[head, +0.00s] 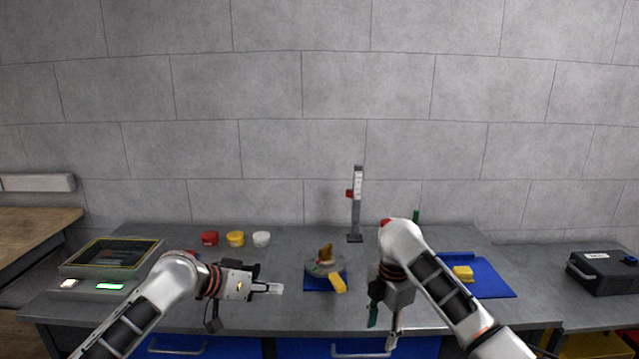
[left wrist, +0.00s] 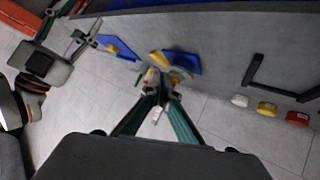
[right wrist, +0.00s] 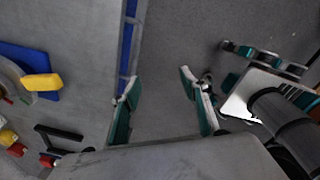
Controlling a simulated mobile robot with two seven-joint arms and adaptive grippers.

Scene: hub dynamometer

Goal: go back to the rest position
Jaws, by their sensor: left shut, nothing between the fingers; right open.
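My left gripper (head: 276,288) is over the front half of the grey bench in the head view, pointing right. Its fingertips meet with nothing between them in the left wrist view (left wrist: 160,88). My right gripper (head: 382,332) hangs down at the bench's front edge, fingers apart and empty. The right wrist view shows its two fingers spread (right wrist: 160,88), with floor between them. The round hub device (head: 323,265) with a yellow block (head: 339,285) sits on a small blue mat (head: 318,284) between the grippers, apart from both.
A grey bench (head: 285,235) carries red (head: 210,239), yellow (head: 235,239) and white (head: 261,239) pots, an upright gauge stand (head: 357,205), a framed tray (head: 75,262) and a blue mat (head: 495,272) with a yellow block (head: 463,273). A black case (head: 602,272) stands right.

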